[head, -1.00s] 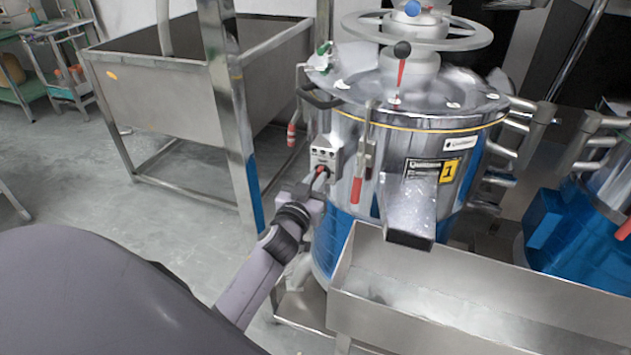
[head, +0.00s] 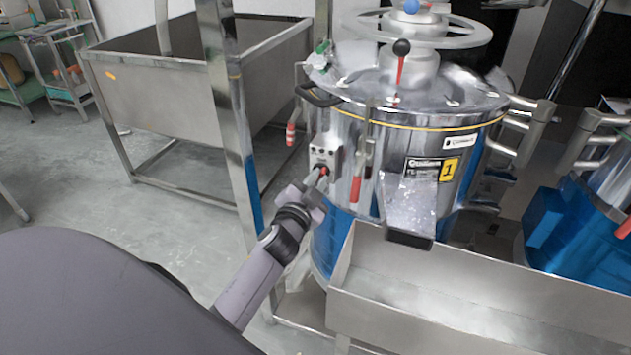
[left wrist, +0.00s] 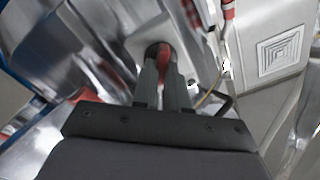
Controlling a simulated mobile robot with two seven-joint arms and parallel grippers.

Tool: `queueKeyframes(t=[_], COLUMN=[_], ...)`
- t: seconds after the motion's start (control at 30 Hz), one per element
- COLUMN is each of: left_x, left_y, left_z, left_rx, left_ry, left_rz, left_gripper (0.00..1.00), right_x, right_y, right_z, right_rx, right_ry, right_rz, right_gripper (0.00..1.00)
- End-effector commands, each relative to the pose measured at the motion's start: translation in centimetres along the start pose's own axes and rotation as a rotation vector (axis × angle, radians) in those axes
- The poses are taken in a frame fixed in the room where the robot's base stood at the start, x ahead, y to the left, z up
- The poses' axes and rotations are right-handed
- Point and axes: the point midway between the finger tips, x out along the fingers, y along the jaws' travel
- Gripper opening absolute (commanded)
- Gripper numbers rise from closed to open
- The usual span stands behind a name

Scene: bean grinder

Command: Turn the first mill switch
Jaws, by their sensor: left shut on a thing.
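The first mill (head: 400,165) is a steel drum with a yellow "1" label and a blue lower part. Its switch box (head: 324,153) is a small grey panel on the drum's left side, with a red switch (head: 323,170) low on it. My left gripper (head: 318,178) reaches the box from the lower left. In the left wrist view, its two fingers (left wrist: 163,85) are shut around the red switch (left wrist: 163,60), which partly shows between them. The switch's exact angle is hard to tell. My right gripper is not in view.
A steel trough (head: 440,290) stands in front of the mill, under its chute (head: 408,210). A steel post (head: 230,120) and a large steel basin (head: 180,85) are to the left. A second blue-and-steel mill (head: 585,230) stands at the right. Floor at left is clear.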

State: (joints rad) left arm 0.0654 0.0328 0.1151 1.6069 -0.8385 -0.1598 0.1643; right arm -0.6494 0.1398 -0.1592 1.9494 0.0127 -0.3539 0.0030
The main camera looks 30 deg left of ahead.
Motion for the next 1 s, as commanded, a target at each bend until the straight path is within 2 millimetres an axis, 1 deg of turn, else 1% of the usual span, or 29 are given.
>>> queueKeyframes(t=[0.6,0.8,1.0], left_x=[-0.06,-0.06,-0.06], left_y=[0.33,0.38,0.42], left_z=[0.21,0.26,0.29], left_rx=[0.577,0.724,0.825], left_ry=[-0.001,-0.002,-0.002], left_rz=[0.002,0.003,0.003], left_gripper=[0.00,0.00,0.00], right_x=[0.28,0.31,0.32], right_y=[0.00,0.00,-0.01], right_z=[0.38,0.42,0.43], right_rx=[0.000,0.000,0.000], right_ry=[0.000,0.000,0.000], right_rz=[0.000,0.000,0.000], right_gripper=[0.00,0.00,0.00])
